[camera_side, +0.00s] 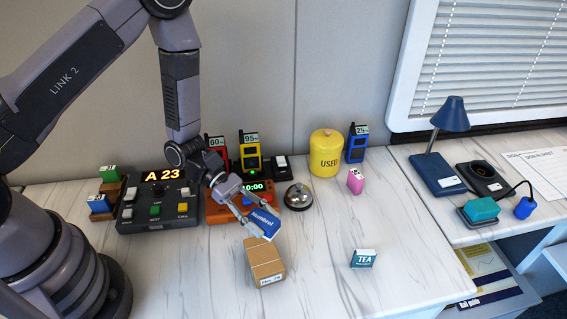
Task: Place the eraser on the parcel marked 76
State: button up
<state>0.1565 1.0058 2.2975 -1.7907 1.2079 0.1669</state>
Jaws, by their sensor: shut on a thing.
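My gripper (262,217) is shut on a small blue block with white lettering and a pale lower end, which looks like the eraser (264,224). It is held tilted just above the back of a brown cardboard parcel (265,264). I cannot tell whether the eraser touches the parcel. The parcel lies on the white marbled table and has a white label low on its front side. The number on that label is too small to read.
Behind my gripper are an orange timer (228,208), a bell (298,196) and radios, including a yellow one (250,151). A control panel (160,207) stands left. A yellow canister (326,153), pink block (355,181) and TEA box (363,258) are right. The front-right tabletop is mostly clear.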

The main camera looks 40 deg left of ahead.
aim_at(263, 253)
notch_tip(263, 253, down, 8)
jog(key=shift+s+a+r, duration=0.1)
jog(key=shift+s, duration=0.05)
dwell(0.4)
jog(key=o, duration=1)
jog(key=shift+o, duration=0.2)
